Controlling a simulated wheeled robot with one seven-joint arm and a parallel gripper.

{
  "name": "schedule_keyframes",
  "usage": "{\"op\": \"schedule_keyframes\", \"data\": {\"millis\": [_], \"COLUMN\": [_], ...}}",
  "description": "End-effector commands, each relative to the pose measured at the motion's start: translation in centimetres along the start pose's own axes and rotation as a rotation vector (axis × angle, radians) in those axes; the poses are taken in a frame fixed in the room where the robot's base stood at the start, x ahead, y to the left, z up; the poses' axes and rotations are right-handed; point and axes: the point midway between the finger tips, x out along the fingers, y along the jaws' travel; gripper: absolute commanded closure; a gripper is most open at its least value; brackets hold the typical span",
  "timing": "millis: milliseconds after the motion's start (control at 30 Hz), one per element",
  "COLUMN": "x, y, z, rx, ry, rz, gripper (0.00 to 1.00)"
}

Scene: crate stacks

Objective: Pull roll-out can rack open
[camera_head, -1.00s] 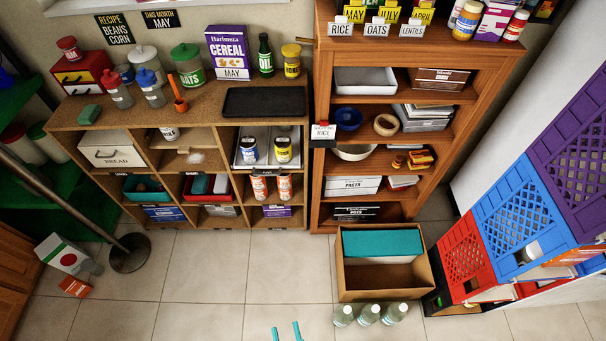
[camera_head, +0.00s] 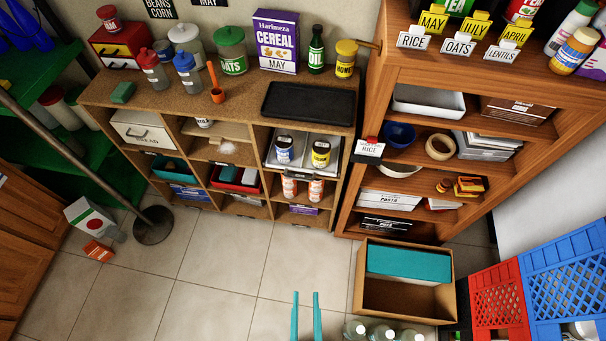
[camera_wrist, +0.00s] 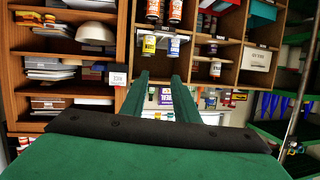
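The roll-out can rack (camera_head: 302,152) is a light tray in the upper right cubby of the low wooden shelf, just under its top. It carries a blue-and-white can (camera_head: 284,150) and a yellow can (camera_head: 321,153). The rack (camera_wrist: 160,44) also shows in the wrist view, where the scene appears upside down. My gripper (camera_head: 306,294) has two teal fingers, apart with nothing between them. It is over the floor in front of the shelf, clear of the rack. In the wrist view the gripper (camera_wrist: 161,74) points toward the rack's cubby.
A cardboard box (camera_head: 405,303) with a teal block stands on the floor to the right, with several clear bottles (camera_head: 383,332) in front. A tall wooden shelf (camera_head: 352,190) adjoins the low one. Red and blue crates (camera_head: 497,300) stand right. Floor tiles (camera_head: 215,270) before the low shelf are clear.

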Motion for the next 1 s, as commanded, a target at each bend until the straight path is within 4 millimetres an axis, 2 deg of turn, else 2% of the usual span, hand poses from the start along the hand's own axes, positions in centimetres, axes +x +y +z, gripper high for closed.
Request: {"op": "schedule_keyframes", "data": {"millis": [200, 300, 500, 633, 767, 867, 1000], "x": [6.0, 8.9, 15.1, 19.4, 23.8, 27.1, 31.8], "y": [2.9, 3.9, 5.0, 5.2, 5.2, 5.1, 5.0], "z": [8.8, 12.5, 18.2, 20.3, 20.9, 20.3, 17.9], "rx": [0.203, 0.314, 0.549, 0.710, 0.872, 0.994, 1.159], "ry": [-0.144, -0.212, -0.330, -0.389, -0.433, -0.456, -0.471], "rz": [0.061, 0.076, 0.075, 0.046, -0.007, -0.067, -0.180], "gripper": [0.72, 0.72, 0.72, 0.72, 0.72, 0.72, 0.72]}}
